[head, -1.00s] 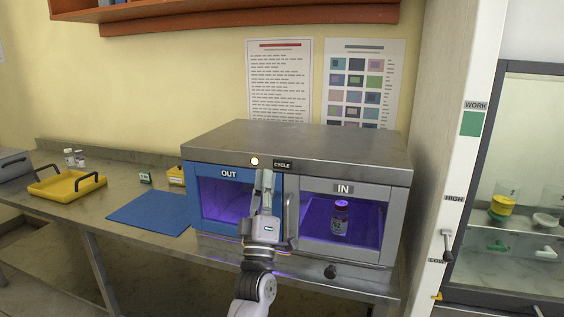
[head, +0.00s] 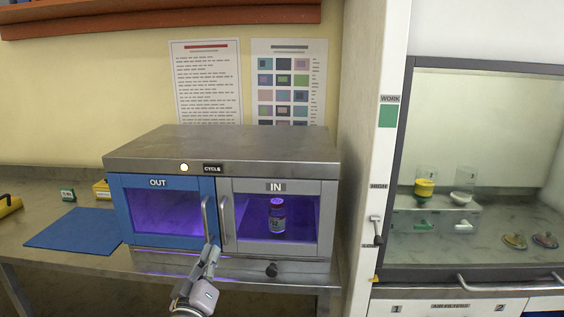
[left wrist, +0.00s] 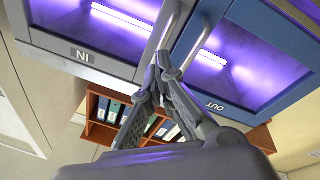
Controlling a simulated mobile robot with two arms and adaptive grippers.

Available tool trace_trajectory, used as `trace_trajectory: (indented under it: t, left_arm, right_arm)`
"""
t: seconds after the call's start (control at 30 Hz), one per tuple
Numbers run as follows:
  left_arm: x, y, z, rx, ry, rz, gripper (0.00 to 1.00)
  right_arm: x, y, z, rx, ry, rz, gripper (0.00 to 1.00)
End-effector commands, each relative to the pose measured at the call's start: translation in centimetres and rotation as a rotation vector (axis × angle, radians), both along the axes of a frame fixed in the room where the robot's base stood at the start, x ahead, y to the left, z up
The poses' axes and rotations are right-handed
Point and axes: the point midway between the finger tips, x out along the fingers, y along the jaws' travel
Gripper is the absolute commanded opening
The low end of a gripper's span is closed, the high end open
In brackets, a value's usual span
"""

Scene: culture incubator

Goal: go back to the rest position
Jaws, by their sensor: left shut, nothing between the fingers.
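My left gripper (head: 212,250) is shut and empty in the head view, in front of the lower part of the incubator. Its closed fingers also show in the left wrist view (left wrist: 158,70), close to the two door handles. The incubator (head: 225,146) is a steel box with a blue OUT door (head: 112,210) on the left and a grey IN door (head: 327,215) on the right. Both doors look shut. A dark-capped bottle (head: 277,218) stands upright behind the IN window under violet light. My right gripper is not in view.
A white pillar (head: 375,120) and a glass-fronted cabinet (head: 480,100) stand on the right. A shelf (head: 160,18) hangs above.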

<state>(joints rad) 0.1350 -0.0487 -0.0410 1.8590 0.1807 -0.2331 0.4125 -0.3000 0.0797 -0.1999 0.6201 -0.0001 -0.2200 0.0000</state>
Motion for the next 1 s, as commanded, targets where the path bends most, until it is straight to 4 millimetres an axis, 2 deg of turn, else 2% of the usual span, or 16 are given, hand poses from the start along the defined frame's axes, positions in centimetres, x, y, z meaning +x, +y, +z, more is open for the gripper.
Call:
trace_trajectory:
  t: [0.03, 0.1, 0.17, 0.2, 0.3, 0.4, 0.6, 0.9, 1.0]
  left_arm:
    - [-1.8, -0.3, -3.2, 0.070, 0.109, -0.014, 0.00]
    - [-4.5, -0.5, -7.5, 0.172, 0.267, -0.039, 0.00]
    - [-7.3, -0.6, -11.0, 0.258, 0.400, -0.063, 0.00]
    - [-9.5, -0.6, -13.1, 0.314, 0.489, -0.083, 0.00]
    - [-15.2, -0.3, -17.7, 0.445, 0.699, -0.140, 0.00]
    - [-20.4, 0.2, -20.6, 0.543, 0.866, -0.192, 0.00]
    - [-28.3, 1.1, -23.4, 0.670, 1.095, -0.281, 0.00]
    - [-37.6, 2.5, -24.6, 0.794, 1.347, -0.398, 0.00]
    - [-36.5, 2.3, -27.1, 0.789, 1.348, -0.398, 0.00]
  right_arm:
    - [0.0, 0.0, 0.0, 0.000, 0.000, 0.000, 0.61]
    - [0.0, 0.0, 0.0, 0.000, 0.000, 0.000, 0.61]
    - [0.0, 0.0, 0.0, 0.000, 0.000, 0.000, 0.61]
    - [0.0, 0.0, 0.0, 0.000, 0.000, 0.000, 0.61]
    - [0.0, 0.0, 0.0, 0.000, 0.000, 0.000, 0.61]
    - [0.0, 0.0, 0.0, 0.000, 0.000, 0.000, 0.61]
    - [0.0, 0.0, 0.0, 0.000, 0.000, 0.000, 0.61]
    - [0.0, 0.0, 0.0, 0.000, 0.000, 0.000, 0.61]
    - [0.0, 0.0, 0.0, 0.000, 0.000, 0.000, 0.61]
